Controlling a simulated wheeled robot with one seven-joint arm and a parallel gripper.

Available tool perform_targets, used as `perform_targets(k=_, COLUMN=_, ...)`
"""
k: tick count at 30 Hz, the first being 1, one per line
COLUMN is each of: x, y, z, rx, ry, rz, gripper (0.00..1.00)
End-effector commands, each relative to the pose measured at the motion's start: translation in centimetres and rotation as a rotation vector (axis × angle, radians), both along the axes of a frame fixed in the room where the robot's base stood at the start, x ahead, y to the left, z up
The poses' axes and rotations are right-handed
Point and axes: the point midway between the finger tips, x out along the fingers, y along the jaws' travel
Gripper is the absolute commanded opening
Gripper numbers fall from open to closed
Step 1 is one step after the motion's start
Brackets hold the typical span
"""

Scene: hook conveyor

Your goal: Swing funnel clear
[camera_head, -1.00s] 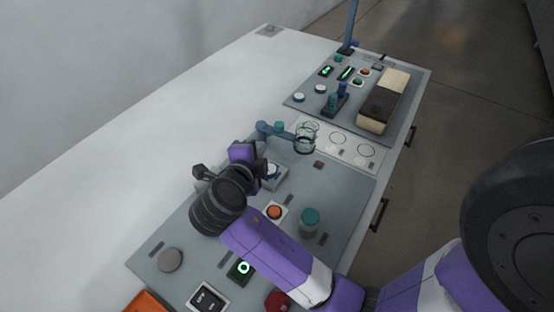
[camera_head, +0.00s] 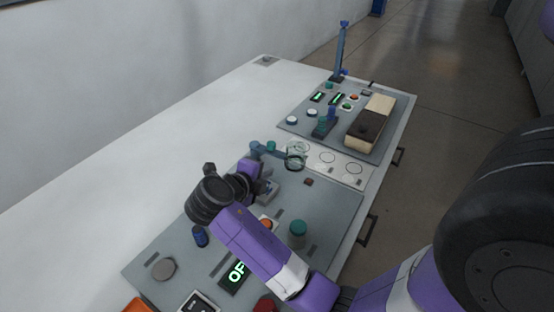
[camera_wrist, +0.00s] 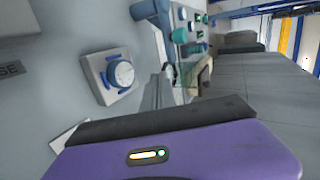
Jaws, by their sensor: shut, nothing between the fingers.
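The funnel (camera_head: 296,157) is a clear, greenish glass ring on a blue swing arm (camera_head: 270,150). The arm reaches right from its blue pivot at the panel's back edge, and the funnel hangs beside the white strip of circles. My gripper (camera_head: 250,172) is low over the panel, just in front of and left of the pivot, apart from the funnel. My wrist hides most of its fingers in the head view. In the wrist view the blue pivot (camera_wrist: 150,9) and glassy funnel (camera_wrist: 190,47) show beyond my narrow, shut fingers (camera_wrist: 157,92).
A white knob box (camera_wrist: 108,76) stands close to my fingers. A teal-capped jar (camera_head: 298,234) and an orange button (camera_head: 266,224) are nearer. A blue cylinder (camera_head: 200,237) stands at left. The rear panel (camera_head: 300,125) holds a dark-and-cream block (camera_head: 370,122) and a tall blue post (camera_head: 340,50).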

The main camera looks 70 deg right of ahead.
Motion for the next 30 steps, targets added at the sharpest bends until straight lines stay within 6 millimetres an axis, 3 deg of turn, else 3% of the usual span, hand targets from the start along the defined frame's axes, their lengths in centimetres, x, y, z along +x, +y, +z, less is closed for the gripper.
perform_targets(k=5, x=-0.6, y=-3.0, z=-1.6, rx=0.002, ry=0.004, rz=-0.002, gripper=0.00)
perform_targets(k=12, x=-0.9, y=-6.1, z=-1.6, rx=0.001, ry=0.000, rz=-0.001, gripper=0.00)
perform_targets(k=30, x=-1.2, y=-7.2, z=-2.1, rx=0.003, ry=-0.002, rz=0.025, gripper=0.00)
